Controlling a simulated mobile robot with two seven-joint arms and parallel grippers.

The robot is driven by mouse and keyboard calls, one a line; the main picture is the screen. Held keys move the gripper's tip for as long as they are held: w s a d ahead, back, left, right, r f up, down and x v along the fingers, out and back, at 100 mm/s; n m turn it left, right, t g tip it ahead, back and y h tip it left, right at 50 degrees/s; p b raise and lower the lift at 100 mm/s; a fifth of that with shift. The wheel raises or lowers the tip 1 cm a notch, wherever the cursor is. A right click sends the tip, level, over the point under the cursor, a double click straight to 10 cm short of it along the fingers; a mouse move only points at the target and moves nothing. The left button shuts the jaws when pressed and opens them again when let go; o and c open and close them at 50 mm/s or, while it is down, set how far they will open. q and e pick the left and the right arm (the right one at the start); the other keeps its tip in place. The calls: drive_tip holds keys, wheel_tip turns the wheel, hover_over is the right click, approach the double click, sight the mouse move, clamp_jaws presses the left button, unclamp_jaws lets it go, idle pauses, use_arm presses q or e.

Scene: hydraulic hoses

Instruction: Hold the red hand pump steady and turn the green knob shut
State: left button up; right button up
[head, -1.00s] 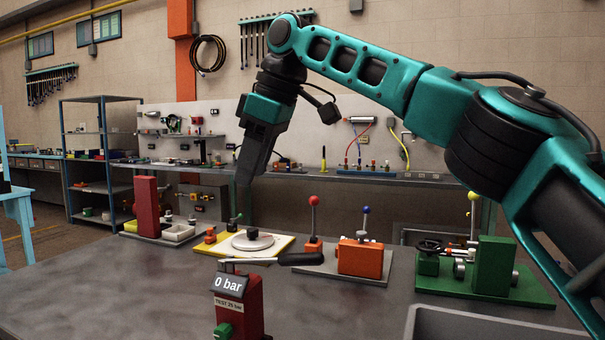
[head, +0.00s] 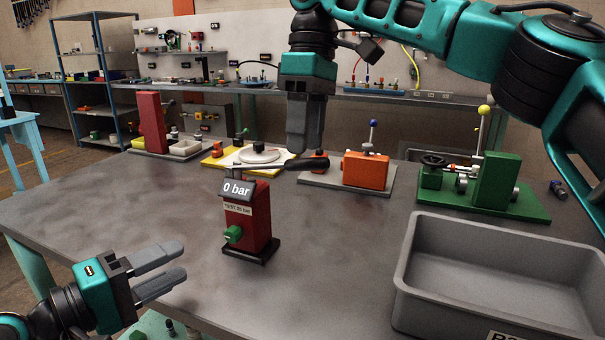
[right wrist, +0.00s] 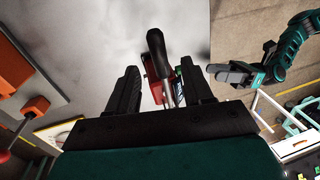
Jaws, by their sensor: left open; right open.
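The red hand pump (head: 252,222) stands upright on a dark base on the table, with a "0 bar" display on top. Its green knob (head: 232,233) sticks out low on the front. A lever with a black handle (head: 307,163) reaches right from the pump's top. My left gripper (head: 180,270) is open and empty, left of and nearer than the pump, apart from it. My right gripper (head: 305,150) points down by the lever handle. In the right wrist view the open fingers (right wrist: 162,90) stand either side of the handle (right wrist: 156,45); contact cannot be told.
A grey bin (head: 425,265) stands at the front right. Behind the pump are a yellow board (head: 215,161), an orange block unit (head: 365,171), a green fixture (head: 495,180) and a red post (head: 152,122). The table left of the pump is clear.

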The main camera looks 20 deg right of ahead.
drive_tip(key=f, duration=0.4)
drive_tip(key=s+a+f, duration=0.1)
drive_tip(key=f, duration=0.1)
drive_tip(key=shift+f, duration=0.4)
drive_tip(key=shift+c, duration=0.3)
clamp_jaws()
